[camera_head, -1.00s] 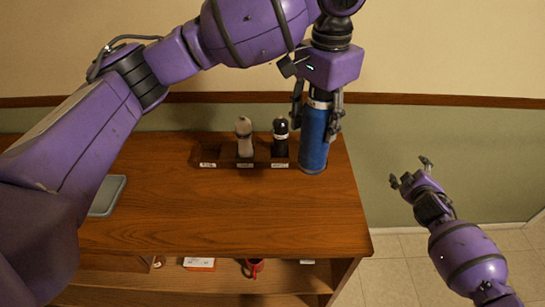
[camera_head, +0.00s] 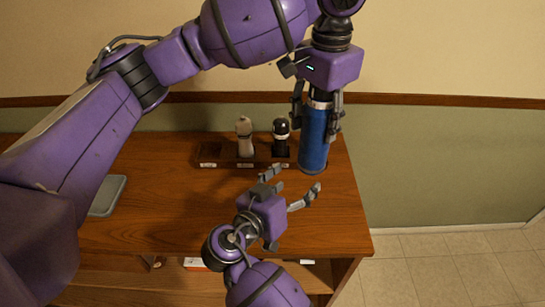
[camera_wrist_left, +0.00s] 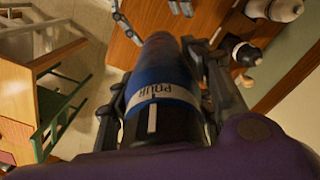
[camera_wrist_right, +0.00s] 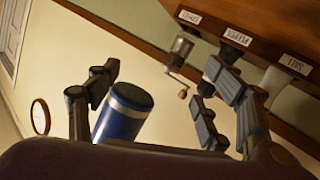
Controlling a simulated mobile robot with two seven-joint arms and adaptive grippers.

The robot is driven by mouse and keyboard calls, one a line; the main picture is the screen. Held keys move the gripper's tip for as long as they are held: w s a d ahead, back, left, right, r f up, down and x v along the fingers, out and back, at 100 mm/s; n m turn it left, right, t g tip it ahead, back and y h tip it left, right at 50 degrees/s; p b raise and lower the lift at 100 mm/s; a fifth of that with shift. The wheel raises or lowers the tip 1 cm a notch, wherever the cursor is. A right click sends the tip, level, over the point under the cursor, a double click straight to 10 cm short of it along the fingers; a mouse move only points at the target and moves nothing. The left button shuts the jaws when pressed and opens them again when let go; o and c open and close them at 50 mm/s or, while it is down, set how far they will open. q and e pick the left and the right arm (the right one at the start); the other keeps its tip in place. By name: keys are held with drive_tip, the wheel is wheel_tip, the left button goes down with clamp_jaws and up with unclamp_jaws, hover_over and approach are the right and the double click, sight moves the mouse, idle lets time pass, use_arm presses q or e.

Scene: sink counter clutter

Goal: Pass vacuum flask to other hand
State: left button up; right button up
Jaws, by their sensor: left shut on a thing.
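The vacuum flask (camera_head: 314,140) is a blue cylinder with a dark top, upright at the counter's back right in the head view. My left gripper (camera_head: 317,118) is shut around its upper part from above. In the left wrist view the flask (camera_wrist_left: 162,75) shows a pale band lettered "POUR" between the fingers. My right gripper (camera_head: 295,180) is open and empty, in front of the flask, fingers pointing towards it. In the right wrist view the flask (camera_wrist_right: 122,115) shows between the open fingers, closer to the left one. I cannot tell whether its base touches the counter.
A labelled wooden rack (camera_head: 208,154) holds a pale grinder (camera_head: 244,138) and a dark grinder (camera_head: 281,136) just left of the flask. A grey flat item (camera_head: 108,196) lies at the counter's left. The counter middle (camera_head: 165,200) is clear.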

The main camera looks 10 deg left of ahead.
sight(311, 150)
use_arm(q)
drive_tip(key=shift+r, duration=0.1)
use_arm(e)
drive_tip(key=s+a+r+m+g+h, duration=0.1)
drive_tip(key=s+a+r+m+g, duration=0.15)
drive_tip(key=r, duration=0.45)
drive_tip(key=s+a+r+m+g+h, duration=0.1)
drive_tip(key=s+r+m, duration=0.25)
drive_tip(key=r, duration=0.25)
use_arm(q)
drive_tip(key=shift+d, duration=0.1)
use_arm(e)
drive_tip(key=x, duration=1.2)
drive_tip(key=shift+w+a+r, duration=0.15)
drive_tip(key=shift+w+r, duration=0.2)
drive_tip(key=c, duration=1.7)
use_arm(q)
drive_tip(key=o, duration=1.7)
